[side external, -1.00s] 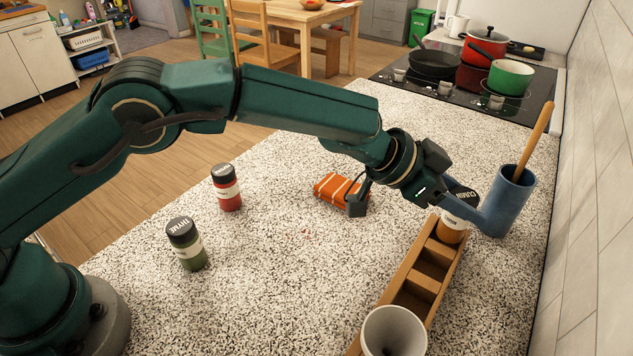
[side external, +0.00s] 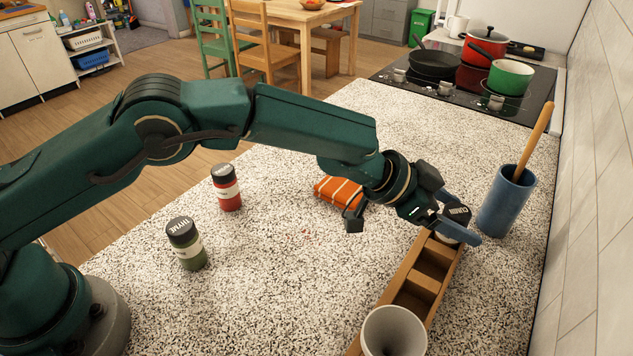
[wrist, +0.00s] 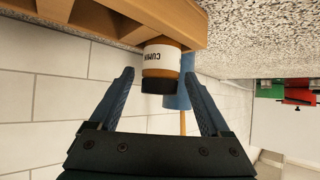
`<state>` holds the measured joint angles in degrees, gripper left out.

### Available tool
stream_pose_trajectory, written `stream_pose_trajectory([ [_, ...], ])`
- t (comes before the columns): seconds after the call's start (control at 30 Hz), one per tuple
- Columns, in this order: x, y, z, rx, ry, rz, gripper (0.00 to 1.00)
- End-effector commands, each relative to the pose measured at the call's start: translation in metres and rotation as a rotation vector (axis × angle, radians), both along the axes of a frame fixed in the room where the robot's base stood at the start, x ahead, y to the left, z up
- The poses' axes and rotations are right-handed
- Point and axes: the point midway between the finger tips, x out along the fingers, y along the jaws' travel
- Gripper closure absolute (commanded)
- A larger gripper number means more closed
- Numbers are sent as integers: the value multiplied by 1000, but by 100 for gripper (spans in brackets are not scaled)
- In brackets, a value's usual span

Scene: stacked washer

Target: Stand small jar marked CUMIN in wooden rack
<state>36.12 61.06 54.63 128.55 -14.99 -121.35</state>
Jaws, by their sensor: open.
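The CUMIN jar (side external: 455,212), amber with a white label and black lid, stands in the far end compartment of the wooden rack (side external: 407,301). In the inverted wrist view, the jar (wrist: 161,64) looks upright, its lower part hidden by the rack wall (wrist: 120,20). My gripper (side external: 455,224) is open near the jar's lid, and one finger hides part of the jar in the side view. In the wrist view, my gripper's fingertips (wrist: 159,72) lie on either side of the jar, with visible gaps.
A blue utensil crock (side external: 506,202) with a wooden spoon stands close right of the jar. A pale cup (side external: 393,334) is by the rack's near end.

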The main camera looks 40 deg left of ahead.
Motion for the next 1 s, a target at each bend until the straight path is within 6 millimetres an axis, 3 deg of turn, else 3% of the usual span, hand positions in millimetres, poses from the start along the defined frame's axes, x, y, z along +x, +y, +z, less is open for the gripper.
stream_pose_trajectory([
  [0.27,-4,6,9,-1,1,1,19],
  [1.0,-57,70,66,0,0,-1,19],
])
